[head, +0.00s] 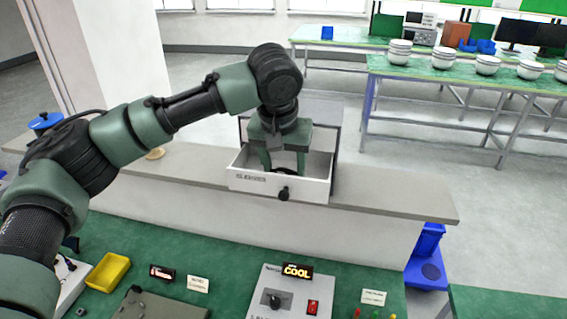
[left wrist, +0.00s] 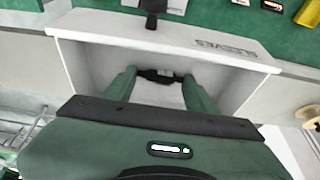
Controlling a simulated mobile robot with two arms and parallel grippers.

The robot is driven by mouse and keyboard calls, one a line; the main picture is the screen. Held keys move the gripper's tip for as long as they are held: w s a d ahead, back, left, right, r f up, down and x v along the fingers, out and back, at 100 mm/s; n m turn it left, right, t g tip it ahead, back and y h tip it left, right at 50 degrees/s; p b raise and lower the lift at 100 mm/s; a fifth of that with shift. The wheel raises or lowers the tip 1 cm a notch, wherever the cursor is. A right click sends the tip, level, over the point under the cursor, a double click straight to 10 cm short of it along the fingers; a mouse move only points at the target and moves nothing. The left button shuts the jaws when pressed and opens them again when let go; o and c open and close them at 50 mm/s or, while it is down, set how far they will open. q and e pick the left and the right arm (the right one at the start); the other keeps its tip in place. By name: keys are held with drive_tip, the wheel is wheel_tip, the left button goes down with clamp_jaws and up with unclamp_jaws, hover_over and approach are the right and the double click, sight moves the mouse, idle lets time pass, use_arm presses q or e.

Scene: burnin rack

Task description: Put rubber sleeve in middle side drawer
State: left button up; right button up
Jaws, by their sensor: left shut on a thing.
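A white drawer (head: 310,187) stands open in a small cabinet on the ledge. Its front has a dark knob and a label that seems to read "SLEEVES". It also shows in the left wrist view (left wrist: 190,42). My left gripper (head: 285,168) points down into this drawer. In the left wrist view its two green fingers (left wrist: 160,80) reach inside, shut on a dark, thin thing (left wrist: 158,75), which looks like the black rubber sleeve. Most of it is hidden by the fingers, and I cannot tell whether it touches the drawer floor. My right gripper is not in view.
The drawer walls stand close around my fingers. Below the ledge (head: 400,203) is a green bench with a yellow tray (head: 108,271), a control box (head: 285,292) with a "COOL" sign, and small labels. The ledge right of the cabinet is clear. A blue bin (head: 426,258) stands at right.

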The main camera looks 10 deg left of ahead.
use_arm(q)
drive_tip(key=o, duration=1.3)
drive_tip(key=shift+s+a+f, duration=0.15)
drive_tip(key=shift+s+f, duration=0.2)
drive_tip(key=shift+f, duration=0.25)
drive_tip(key=shift+a, duration=0.15)
drive_tip(key=shift+d+f, duration=0.1)
drive_tip(key=shift+d, duration=0.1)
drive_tip(key=shift+r, duration=0.4)
drive_tip(key=shift+w+r+b, duration=0.15)
drive_tip(key=shift+r+b, duration=0.2)
drive_tip(key=b+v, duration=0.1)
drive_tip(key=v, duration=0.2)
drive_tip(key=w+b+v, duration=0.1)
drive_tip(key=v, duration=0.1)
drive_tip(key=shift+s+d+r+b, duration=0.1)
drive_tip(key=shift+d+r+b, duration=0.15)
drive_tip(key=shift+d+b, duration=0.1)
drive_tip(key=b+v, duration=0.1)
drive_tip(key=v, duration=0.5)
drive_tip(key=shift+a+r, duration=0.25)
drive_tip(key=shift+r, duration=0.05)
